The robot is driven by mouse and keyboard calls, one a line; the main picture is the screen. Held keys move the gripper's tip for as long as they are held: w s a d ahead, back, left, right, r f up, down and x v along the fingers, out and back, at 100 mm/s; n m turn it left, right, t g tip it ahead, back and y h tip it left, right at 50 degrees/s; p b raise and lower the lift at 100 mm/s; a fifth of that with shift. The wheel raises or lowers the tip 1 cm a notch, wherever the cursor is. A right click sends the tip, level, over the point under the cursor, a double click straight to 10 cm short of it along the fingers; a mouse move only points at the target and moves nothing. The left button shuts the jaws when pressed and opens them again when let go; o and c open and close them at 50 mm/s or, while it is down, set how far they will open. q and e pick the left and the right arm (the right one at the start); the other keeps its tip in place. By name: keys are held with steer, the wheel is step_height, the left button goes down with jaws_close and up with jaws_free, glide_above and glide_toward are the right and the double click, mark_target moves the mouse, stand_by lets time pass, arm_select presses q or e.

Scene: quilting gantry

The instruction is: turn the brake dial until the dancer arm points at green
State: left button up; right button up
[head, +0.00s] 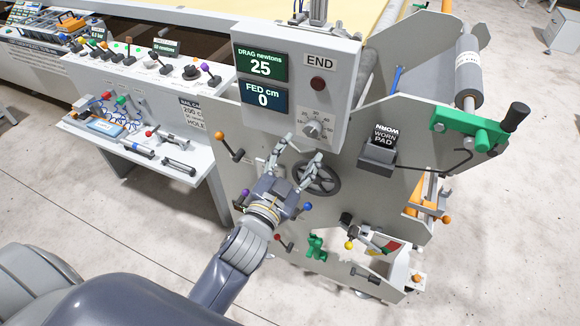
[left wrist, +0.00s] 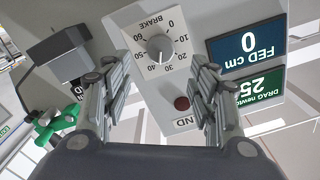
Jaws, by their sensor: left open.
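The grey brake dial (head: 312,129) sits low on the light-grey display box, its number scale around it. In the left wrist view the dial (left wrist: 160,47) shows upside down, between and beyond my finger tips. My left gripper (head: 300,150) is open and empty, just below the dial and in front of the dark handwheel. The gripper also shows in the wrist view (left wrist: 160,72), its fingers apart and not closed on the dial. A yellow-knobbed lever (head: 349,244), perhaps the dancer arm, stands by a red, white and green plate (head: 384,243). I cannot tell where it points.
The drag screen (head: 260,65) reads 25 newtons and the fed screen (head: 263,98) reads 0 cm. A red button (head: 318,84) is above the dial. The handwheel (head: 317,177) and several coloured-knob levers crowd the panel. A worn pad box (head: 380,158) juts out right.

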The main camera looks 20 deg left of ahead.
arm_select(q)
steer(key=s, duration=0.4)
steer(key=shift+a, duration=0.1)
stand_by(0.4)
steer(key=s+f+g+b, duration=0.1)
steer(key=s+f+g, duration=0.2)
steer(key=f, duration=1.1)
steer(key=s+f+g+b, duration=0.1)
steer(key=s+f+g, duration=0.15)
steer(key=f, duration=1.15)
steer(key=s+f+g+b, duration=0.2)
steer(key=s+f+g, duration=0.1)
steer(key=f, duration=1.2)
steer(key=s+a+f+n+g+b, duration=0.1)
steer(key=s+a+f+g, duration=0.1)
steer(key=s+f, duration=0.6)
steer(key=s+a+f+n+g, duration=0.1)
steer(key=s+a+f+g, duration=0.1)
steer(key=s+f, duration=0.6)
steer(key=s+a+f+n+g+b, duration=0.1)
steer(key=s+f+g, duration=0.3)
steer(key=s+f, duration=0.4)
steer(key=s+a, duration=0.1)
steer(key=s, duration=0.5)
steer(key=shift+s+f+y+b, duration=0.15)
steer(key=shift+s+y+b, duration=0.05)
steer(key=shift+y+b, duration=0.15)
steer(key=shift+a+g, duration=0.1)
steer(key=shift+g, duration=0.15)
